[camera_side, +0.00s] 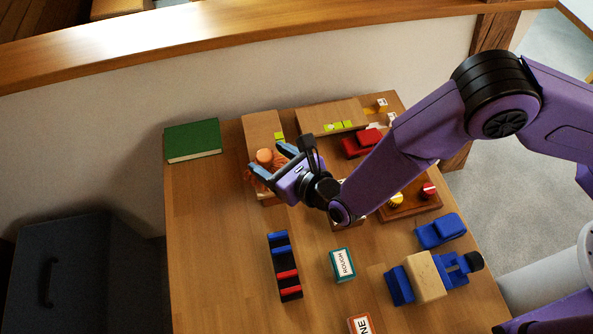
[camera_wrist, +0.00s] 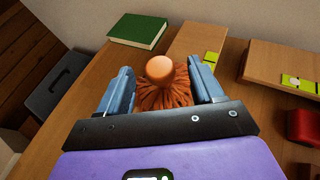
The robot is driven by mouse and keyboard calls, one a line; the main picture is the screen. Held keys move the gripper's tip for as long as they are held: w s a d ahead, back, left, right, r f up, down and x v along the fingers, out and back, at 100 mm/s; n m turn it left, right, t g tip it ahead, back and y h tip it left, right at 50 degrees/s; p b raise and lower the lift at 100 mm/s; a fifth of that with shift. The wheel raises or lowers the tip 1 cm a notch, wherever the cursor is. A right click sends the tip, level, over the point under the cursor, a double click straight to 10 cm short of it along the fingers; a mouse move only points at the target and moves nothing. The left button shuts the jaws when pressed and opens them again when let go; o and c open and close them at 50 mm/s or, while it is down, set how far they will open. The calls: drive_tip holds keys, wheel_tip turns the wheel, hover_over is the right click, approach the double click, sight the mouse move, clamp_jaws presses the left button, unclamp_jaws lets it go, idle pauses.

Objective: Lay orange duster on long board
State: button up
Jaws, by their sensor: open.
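The orange duster (camera_side: 264,156) has a round knob above shaggy orange strands; it also shows in the wrist view (camera_wrist: 162,92). My gripper (camera_side: 270,164) is open, with one blue-grey finger on each side of the duster; gaps show beside the knob in the wrist view. A long wooden board (camera_side: 259,128) with a yellow-green label lies at the back left of the table. The duster is at or over its near end; whether it rests on the board is hidden. A second labelled board (camera_side: 318,117) lies to the right; the board at the duster looks longer.
A green book (camera_side: 192,140) lies left of the boards. A red object (camera_side: 362,143) and a wooden tray (camera_side: 410,207) are to the right. A blue-and-red rack (camera_side: 284,265), a "ROUGH" block (camera_side: 342,265) and a blue clamp tool (camera_side: 430,275) lie nearer. The table's left front is clear.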

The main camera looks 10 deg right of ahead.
drive_tip(key=v, duration=0.9)
drive_tip(key=shift+r, duration=0.1)
drive_tip(key=w+d+r+m+g+h, duration=0.1)
drive_tip(key=d+r+m+h, duration=0.3)
drive_tip(key=d, duration=0.4)
drive_tip(key=w+d+r+m+h, duration=0.2)
drive_tip(key=d+r+m+h, duration=0.15)
drive_tip(key=d+m, duration=0.4)
drive_tip(key=w+d+r+m+g+h, duration=0.15)
drive_tip(key=d+r+m, duration=0.25)
drive_tip(key=d, duration=0.5)
drive_tip(key=s+d+r+m+g+y, duration=0.2)
drive_tip(key=s+d+r+m+g, duration=0.2)
drive_tip(key=s+d+m+g, duration=0.5)
drive_tip(key=s+d+m, duration=0.5)
drive_tip(key=s+d, duration=0.1)
drive_tip(key=s, duration=0.3)
drive_tip(key=shift+s+y, duration=0.3)
drive_tip(key=shift+s, duration=0.05)
